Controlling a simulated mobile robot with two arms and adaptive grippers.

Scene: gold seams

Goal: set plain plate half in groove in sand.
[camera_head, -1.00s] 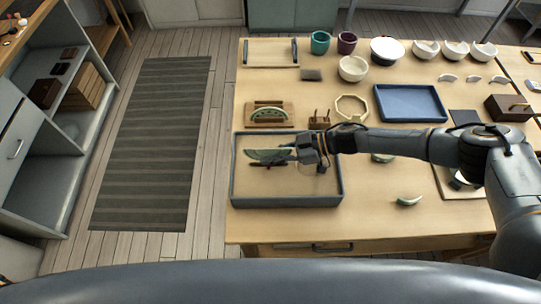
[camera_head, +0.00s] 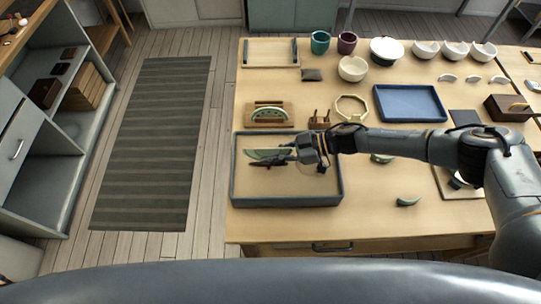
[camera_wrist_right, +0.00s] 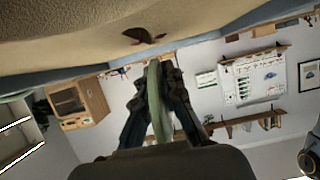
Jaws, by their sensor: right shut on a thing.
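The plain plate half (camera_head: 264,154) is pale green and sits in my right gripper (camera_head: 292,153), over the sand tray (camera_head: 285,202). In the right wrist view my fingers (camera_wrist_right: 160,90) are shut on the plate half (camera_wrist_right: 156,105), which shows edge-on as a narrow green strip. A dark mark on the sand, which looks like the groove or a shadow, lies close by the plate half in the head view. In the right wrist view a dark, reddish-ended mark (camera_wrist_right: 143,36) shows on the sand. I cannot tell whether the plate half touches the sand. My left gripper is not in view.
A wooden stand (camera_head: 268,124) with a green-rimmed half piece is behind the tray. A blue tray (camera_head: 410,116) and several bowls and cups stand farther back. A curved shard (camera_head: 408,202) lies right of the sand tray. Bare tabletop surrounds it.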

